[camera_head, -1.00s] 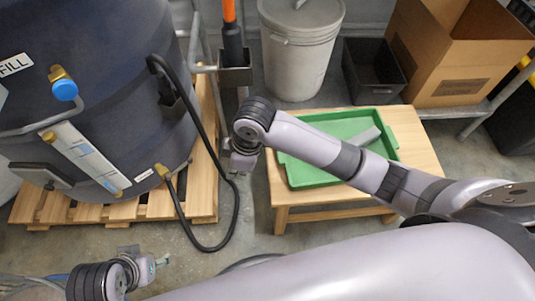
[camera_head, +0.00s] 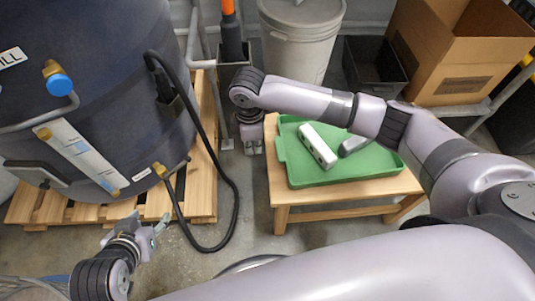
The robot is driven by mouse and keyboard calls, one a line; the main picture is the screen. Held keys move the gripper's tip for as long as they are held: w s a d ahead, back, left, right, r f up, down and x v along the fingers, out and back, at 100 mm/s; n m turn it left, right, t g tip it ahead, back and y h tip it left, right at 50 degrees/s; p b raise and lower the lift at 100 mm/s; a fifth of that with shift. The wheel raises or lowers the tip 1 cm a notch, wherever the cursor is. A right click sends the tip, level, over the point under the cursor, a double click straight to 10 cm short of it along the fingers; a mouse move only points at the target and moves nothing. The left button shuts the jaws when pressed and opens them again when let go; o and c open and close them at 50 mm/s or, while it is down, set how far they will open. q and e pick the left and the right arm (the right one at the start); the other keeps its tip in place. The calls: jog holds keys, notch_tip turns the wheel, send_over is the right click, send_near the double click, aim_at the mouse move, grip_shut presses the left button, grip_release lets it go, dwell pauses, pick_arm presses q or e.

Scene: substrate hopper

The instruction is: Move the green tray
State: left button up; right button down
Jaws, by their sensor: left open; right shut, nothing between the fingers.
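The green tray (camera_head: 337,178) lies on a low wooden table (camera_head: 384,191). A white block (camera_head: 318,146) and a grey item (camera_head: 352,145) lie in it. My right arm crosses above the tray's far part and hides some of it. My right gripper (camera_head: 252,150) is shut and empty, pointing down just left of the tray's far left corner. My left gripper (camera_head: 150,220) is open and empty at the lower left, in front of the pallet and well away from the tray.
A large dark tank (camera_head: 95,95) stands on a wooden pallet (camera_head: 75,213) at left, with a black hose (camera_head: 235,205) looping to the floor. A grey bin (camera_head: 300,40), black crate (camera_head: 373,65) and cardboard box (camera_head: 455,60) stand behind the table.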

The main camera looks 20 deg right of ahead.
aim_at(317, 146)
pick_arm(q)
jog(key=w+d+r+t+h+b, duration=0.2)
jog(key=w+d+r+t, duration=0.1)
jog(key=w+r+t, duration=0.4)
jog(key=shift+w+d+r+b, duration=0.35)
jog(key=shift+w+r, duration=0.3)
jog(key=shift+r, duration=0.95)
pick_arm(e)
jog(key=shift+s+d+f, duration=0.2)
jog(key=shift+d+f, duration=0.8)
jog(key=shift+f, duration=0.2)
jog(key=shift+s+d+f, duration=0.2)
jog(key=shift+d+f, duration=0.75)
jog(key=shift+f, duration=0.25)
